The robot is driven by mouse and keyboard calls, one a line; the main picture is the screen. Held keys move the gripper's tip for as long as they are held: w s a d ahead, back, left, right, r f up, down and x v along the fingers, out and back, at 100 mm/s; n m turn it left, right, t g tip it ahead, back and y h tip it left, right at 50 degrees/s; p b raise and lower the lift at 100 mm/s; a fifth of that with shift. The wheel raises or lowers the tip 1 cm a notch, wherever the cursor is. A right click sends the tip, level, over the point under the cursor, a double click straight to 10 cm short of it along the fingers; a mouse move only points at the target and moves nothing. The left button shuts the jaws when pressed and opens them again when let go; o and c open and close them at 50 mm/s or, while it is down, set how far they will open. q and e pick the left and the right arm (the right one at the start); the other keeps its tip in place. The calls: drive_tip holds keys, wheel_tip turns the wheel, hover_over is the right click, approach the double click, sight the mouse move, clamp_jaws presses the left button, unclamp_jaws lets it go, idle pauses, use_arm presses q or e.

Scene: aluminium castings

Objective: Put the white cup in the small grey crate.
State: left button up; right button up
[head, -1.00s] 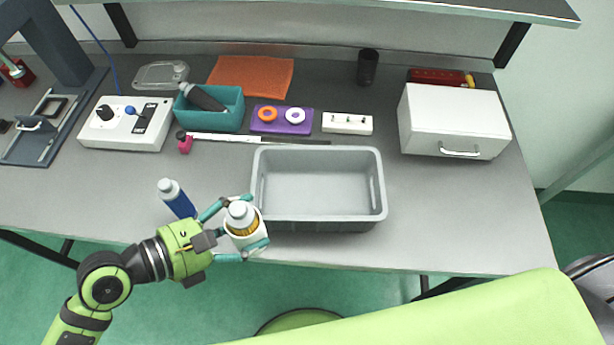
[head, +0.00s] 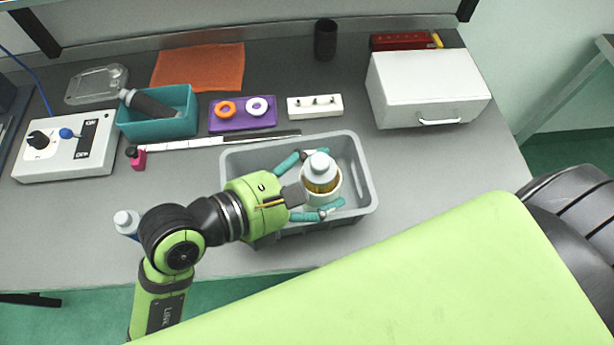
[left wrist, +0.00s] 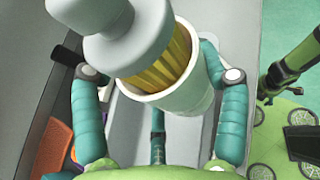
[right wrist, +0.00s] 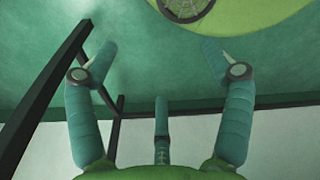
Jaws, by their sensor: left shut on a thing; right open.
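The white cup (head: 322,200) is held by my left gripper (head: 317,184), whose teal fingers close on it from both sides. A bottle with a white cap and a ribbed yellow part (head: 320,172) stands out of the cup's mouth. In the left wrist view the cup (left wrist: 188,101) sits between the fingers, and the bottle (left wrist: 120,35) hides part of its mouth. The small grey crate (head: 371,190) lies under the cup and gripper. Its visible inside is otherwise empty; the cup's height over its floor is unclear. My right gripper (right wrist: 160,62) is open and empty, seen only in its wrist view.
A blue bottle with a white cap (head: 126,220) is partly behind my left arm. Behind the crate are a teal bin (head: 180,124), a purple tray with rings (head: 242,117) and a white socket strip (head: 314,106). A white box (head: 425,90) stands back right.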

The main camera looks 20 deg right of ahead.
use_arm(q)
drive_tip(key=w+f, duration=0.2)
drive_tip(key=w+d+f+p, duration=0.1)
drive_tip(key=w+f, duration=0.1)
drive_tip(key=f, duration=0.1)
drive_tip(key=w+f, duration=0.2)
drive_tip(key=shift+d+f, duration=0.15)
drive_tip(key=shift+d, duration=0.05)
use_arm(e)
drive_tip(key=shift+w+r, duration=0.3)
drive_tip(key=shift+r, duration=0.25)
drive_tip(key=shift+w+r, duration=0.25)
drive_tip(key=shift+r, duration=0.3)
use_arm(q)
drive_tip(key=shift+f, duration=0.1)
drive_tip(key=shift+f, duration=0.7)
drive_tip(key=o, duration=1.2)
drive_tip(key=shift+r, duration=0.1)
use_arm(e)
drive_tip(key=shift+a+f, duration=0.1)
drive_tip(key=shift+f, duration=0.35)
